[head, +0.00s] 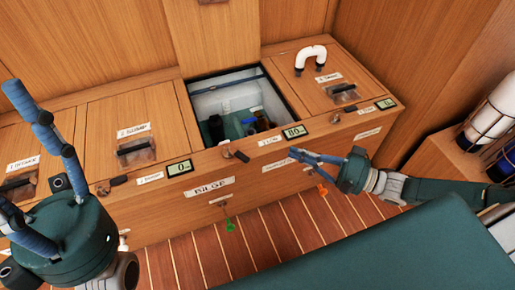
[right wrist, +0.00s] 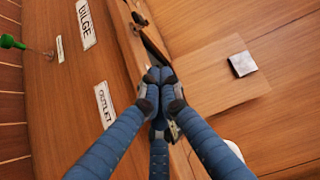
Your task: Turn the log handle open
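A wooden locker bench has several small dark turn handles along its front top edge. One handle (head: 235,153) sits left of a small white label (head: 270,141) and a lit display (head: 295,131); another handle (head: 118,181) is further left and a third (head: 335,117) further right. The small labels are too small to read surely, so I cannot tell which handle is the log one. My right gripper (head: 293,154) is at the front edge below the middle display; in the right wrist view its fingertips (right wrist: 160,76) meet, with nothing clearly held. My left gripper (head: 22,155) has its fingers spread, empty, at the left.
An open compartment (head: 202,86) holds a pale container and dark items. A white curved pipe (head: 312,54) stands on the right lid. Bottles (head: 495,110) stand in racks at right.

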